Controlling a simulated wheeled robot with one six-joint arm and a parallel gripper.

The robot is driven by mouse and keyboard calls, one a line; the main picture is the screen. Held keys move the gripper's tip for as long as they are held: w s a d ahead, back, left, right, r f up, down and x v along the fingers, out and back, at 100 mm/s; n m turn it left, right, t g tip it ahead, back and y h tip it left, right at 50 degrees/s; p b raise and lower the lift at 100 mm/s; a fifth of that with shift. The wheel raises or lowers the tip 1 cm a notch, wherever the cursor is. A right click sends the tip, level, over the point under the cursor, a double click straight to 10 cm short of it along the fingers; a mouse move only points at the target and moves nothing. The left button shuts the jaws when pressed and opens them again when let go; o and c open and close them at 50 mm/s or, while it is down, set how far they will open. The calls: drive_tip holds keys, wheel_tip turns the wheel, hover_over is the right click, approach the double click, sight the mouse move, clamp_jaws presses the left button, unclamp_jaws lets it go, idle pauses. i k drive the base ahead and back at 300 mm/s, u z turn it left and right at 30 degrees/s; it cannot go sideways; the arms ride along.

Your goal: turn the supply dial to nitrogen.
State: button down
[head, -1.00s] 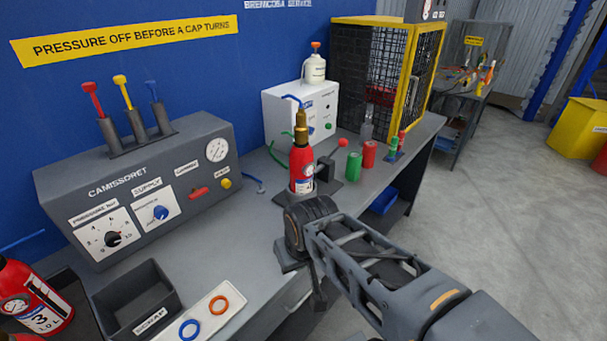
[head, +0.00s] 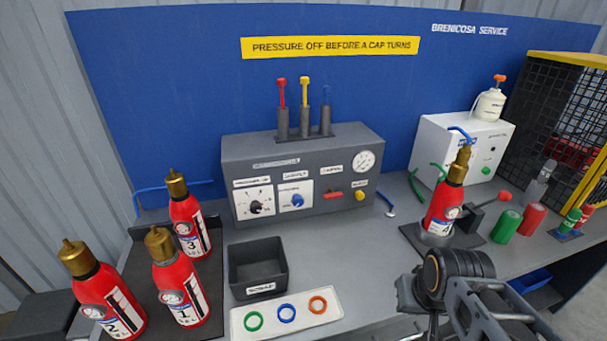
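The supply dial (head: 297,200) is a blue knob on a white plate, under a small label, on the front of the grey console (head: 225,170). I cannot read its gas marks or tell where it points. My gripper (head: 407,297) is low at the right, in front of the bench and well apart from the dial. Its fingers are mostly hidden behind my wrist, so I cannot see whether they are open or shut.
An open scrap bin (head: 258,278) and a ring tray (head: 325,320) stand in front. Extinguisher 4 (head: 437,214) stands near my arm.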

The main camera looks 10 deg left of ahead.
sight(297, 200)
drive_tip(key=u, duration=2)
drive_tip(key=k, duration=1)
drive_tip(key=z, duration=0.85)
drive_tip(key=i, duration=1)
